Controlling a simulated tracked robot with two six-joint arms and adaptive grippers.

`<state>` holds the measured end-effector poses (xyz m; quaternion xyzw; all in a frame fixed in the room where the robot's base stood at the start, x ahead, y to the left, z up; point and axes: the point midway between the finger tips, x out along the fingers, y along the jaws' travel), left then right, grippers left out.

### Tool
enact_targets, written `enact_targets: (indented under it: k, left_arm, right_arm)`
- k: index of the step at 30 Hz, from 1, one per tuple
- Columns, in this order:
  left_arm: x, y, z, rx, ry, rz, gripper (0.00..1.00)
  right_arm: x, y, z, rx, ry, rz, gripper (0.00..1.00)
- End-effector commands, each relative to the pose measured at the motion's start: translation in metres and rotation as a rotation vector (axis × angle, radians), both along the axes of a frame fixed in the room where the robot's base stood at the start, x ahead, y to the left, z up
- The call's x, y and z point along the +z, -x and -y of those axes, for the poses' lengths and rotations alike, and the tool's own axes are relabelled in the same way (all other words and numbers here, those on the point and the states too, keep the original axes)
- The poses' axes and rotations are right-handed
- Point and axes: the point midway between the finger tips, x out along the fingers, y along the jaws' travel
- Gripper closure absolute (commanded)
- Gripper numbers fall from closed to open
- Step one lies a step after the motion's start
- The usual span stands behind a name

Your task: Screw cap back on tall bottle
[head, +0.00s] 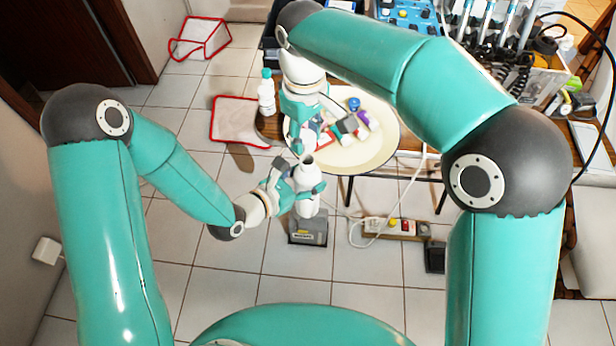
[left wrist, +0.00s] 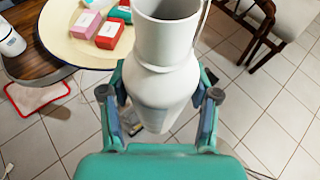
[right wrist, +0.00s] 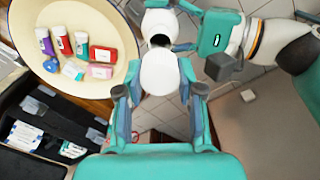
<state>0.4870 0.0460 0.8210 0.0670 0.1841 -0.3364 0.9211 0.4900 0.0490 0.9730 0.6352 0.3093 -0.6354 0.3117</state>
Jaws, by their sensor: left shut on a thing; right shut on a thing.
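The tall white bottle (head: 307,205) is upright in my left gripper (head: 300,188), above the floor in front of the table. In the left wrist view the bottle (left wrist: 163,85) stands between the fingers, its wide mouth open at the top. My right gripper (head: 303,146) reaches down from above, close to the mouth. In the right wrist view it is shut on a rounded white piece (right wrist: 160,74), which looks like the cap. The bottle's dark open mouth (right wrist: 160,40) shows right beside that piece, so the cap is not seated. Whether they touch is unclear.
A cream round tray (head: 385,150) with several small boxes and tubes lies on the table behind. Another white bottle with a teal cap (head: 266,95) stands left of it. A power strip (head: 395,227) and a grey box (head: 308,232) lie on the tiled floor.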

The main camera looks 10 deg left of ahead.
Motion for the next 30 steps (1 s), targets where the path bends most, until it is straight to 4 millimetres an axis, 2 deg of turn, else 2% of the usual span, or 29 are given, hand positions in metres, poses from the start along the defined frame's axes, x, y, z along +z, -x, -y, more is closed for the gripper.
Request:
enact_targets:
  k: [5, 18, 30]
  left_arm:
    - [0.0, 0.0, 0.0, 0.0, 0.001, 0.001, 1.0]
    - [0.0, 0.0, 0.0, 0.0, 0.0, 0.001, 1.0]
    - [0.0, 0.0, 0.0, 0.0, 0.0, 0.001, 1.0]
  right_arm:
    - [-0.005, 0.0, 0.0, -0.001, 0.001, -0.001, 0.76]
    - [-0.039, 0.0, 0.001, -0.001, 0.001, 0.0, 0.76]
    - [-0.039, 0.001, 0.002, -0.002, -0.001, -0.002, 0.76]
